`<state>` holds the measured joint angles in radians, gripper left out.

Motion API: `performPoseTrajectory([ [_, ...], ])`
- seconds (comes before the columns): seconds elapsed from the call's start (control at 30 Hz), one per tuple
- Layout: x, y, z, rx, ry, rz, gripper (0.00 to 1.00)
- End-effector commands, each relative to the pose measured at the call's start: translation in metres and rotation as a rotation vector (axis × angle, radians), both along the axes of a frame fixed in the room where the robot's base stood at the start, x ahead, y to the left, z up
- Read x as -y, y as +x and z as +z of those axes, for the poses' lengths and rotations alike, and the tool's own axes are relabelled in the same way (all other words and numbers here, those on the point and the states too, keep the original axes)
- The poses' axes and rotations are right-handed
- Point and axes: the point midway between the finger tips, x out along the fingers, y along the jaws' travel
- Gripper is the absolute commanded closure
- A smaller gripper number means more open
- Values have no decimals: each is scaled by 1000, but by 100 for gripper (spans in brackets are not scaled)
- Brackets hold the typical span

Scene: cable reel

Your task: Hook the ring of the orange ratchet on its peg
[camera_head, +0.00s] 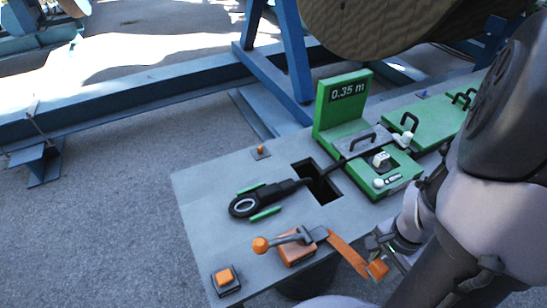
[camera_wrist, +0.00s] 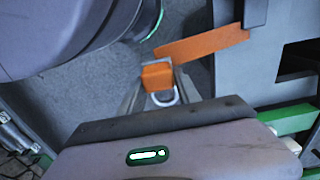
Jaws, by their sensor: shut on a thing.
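The orange ratchet (camera_head: 297,250) sits on the front of the grey table, its lever with a round orange knob pointing left. An orange strap (camera_head: 345,252) runs from it to the right, past the table edge, to an orange end block (camera_head: 377,269). In the wrist view the strap (camera_wrist: 205,44) leads to the block (camera_wrist: 157,76), with a pale metal ring (camera_wrist: 164,97) at its end. My gripper (camera_wrist: 158,84) is shut on this ring end. My gripper (camera_head: 381,254) is beside the table's front edge. I cannot pick out the peg with certainty.
A black cable end (camera_head: 245,206) lies between green guides, left of a square opening (camera_head: 317,182). A green stand (camera_head: 342,100) reads 0.35 m. An orange button (camera_head: 225,277) is at the front left corner, and a small orange knob (camera_head: 260,150) is at the back.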

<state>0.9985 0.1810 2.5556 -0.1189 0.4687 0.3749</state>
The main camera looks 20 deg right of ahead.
Motion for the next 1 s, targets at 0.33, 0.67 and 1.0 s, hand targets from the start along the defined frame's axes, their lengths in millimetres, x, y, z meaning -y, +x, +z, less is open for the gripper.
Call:
performPoseTrajectory([
  [0.33,0,0,2,0,0,0,100],
  [0.67,0,0,38,0,-1,0,100],
  [1.0,0,0,76,0,-1,0,100],
])
